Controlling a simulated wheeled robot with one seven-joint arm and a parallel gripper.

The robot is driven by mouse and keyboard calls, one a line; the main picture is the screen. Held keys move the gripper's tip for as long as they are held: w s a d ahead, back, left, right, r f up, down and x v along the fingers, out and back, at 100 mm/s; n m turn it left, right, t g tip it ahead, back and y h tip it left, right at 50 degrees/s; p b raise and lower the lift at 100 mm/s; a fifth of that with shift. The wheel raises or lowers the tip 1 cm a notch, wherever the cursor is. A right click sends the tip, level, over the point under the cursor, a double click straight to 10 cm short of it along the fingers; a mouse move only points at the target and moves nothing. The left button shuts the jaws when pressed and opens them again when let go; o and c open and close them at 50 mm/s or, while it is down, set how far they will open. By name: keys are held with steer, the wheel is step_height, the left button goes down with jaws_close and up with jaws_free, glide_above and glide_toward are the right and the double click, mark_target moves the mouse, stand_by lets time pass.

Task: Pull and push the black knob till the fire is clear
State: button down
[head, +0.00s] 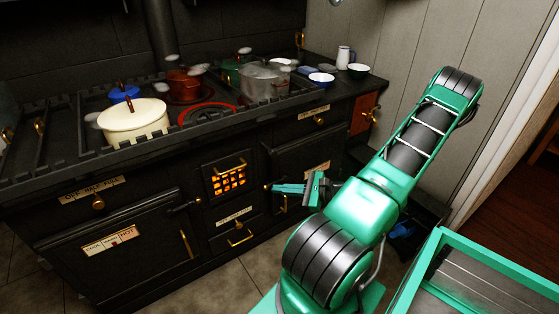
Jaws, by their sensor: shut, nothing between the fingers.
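The fire glows orange behind a small barred grate (228,180) in the middle of the black range's front. A brass handle (229,167) crosses the grate's top. I cannot clearly make out the black knob; against the dark stove front it does not stand out, and my gripper may hide it. My gripper (274,188) is green, shut and empty. It points left, in front of the stove, just right of the grate. I cannot tell whether its tips touch anything.
The black range (130,190) fills the left and middle. Oven doors flank the grate, and a drawer with a brass handle (240,236) sits below it. A cream pot (133,119) and several other pots stand on top. A green-rimmed tray (440,280) is at lower right. Tiled floor lies in front.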

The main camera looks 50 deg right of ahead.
mark_target(276, 154)
steer(key=s+d+m+t+h, duration=0.3)
steer(key=d+m+t+h, duration=0.1)
steer(key=d+m+h, duration=0.5)
steer(key=shift+m+y, duration=0.4)
steer(key=shift+y, duration=0.1)
steer(key=w+d, duration=0.1)
steer(key=w, duration=0.3)
steer(key=w+d, duration=0.1)
steer(key=w, duration=0.4)
steer(key=w+d, duration=0.1)
steer(key=w, duration=0.3)
steer(key=shift+w+d+r, duration=0.15)
steer(key=shift+w+r, duration=0.15)
steer(key=shift+w, duration=0.1)
steer(key=w+d, duration=0.1)
steer(key=w, duration=0.6)
steer(key=shift+d+r, duration=0.3)
steer(key=shift+d, duration=0.1)
